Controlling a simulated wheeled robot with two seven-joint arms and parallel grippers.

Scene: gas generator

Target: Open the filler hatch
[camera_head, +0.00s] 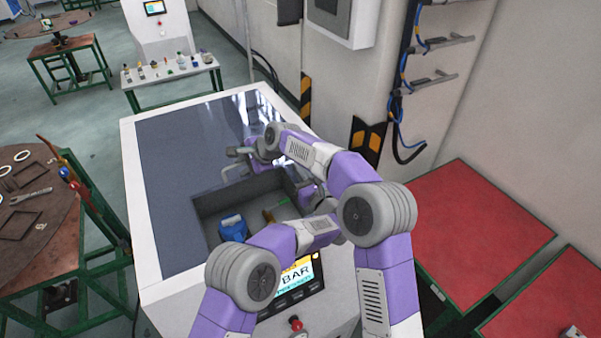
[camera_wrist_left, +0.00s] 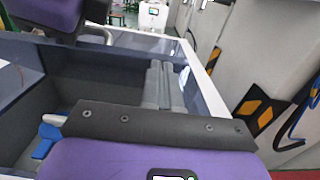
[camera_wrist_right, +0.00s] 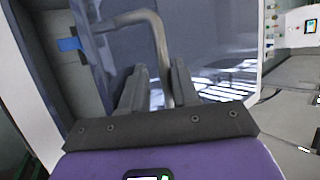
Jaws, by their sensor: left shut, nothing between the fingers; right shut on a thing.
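The machine's dark glossy top (camera_head: 170,165) has an open recess (camera_head: 207,208) in it. A grey bent pipe handle (camera_head: 228,170) stands by the recess's far edge. In the right wrist view the handle (camera_wrist_right: 158,38) curves down between the fingers. My right gripper (camera_wrist_right: 158,85) is shut on the handle. My left gripper (camera_wrist_left: 159,75) is shut and empty, near the recess's right side; in the head view my arms mostly hide it. I cannot tell clearly which panel is the filler hatch.
Inside the recess is a blue part (camera_head: 232,228), also in the left wrist view (camera_wrist_left: 48,138). A display (camera_head: 295,275) and red button (camera_head: 296,323) are on the machine's front. Red-topped tables (camera_head: 480,225) stand right, a round table (camera_head: 40,240) left. A wall rises behind right.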

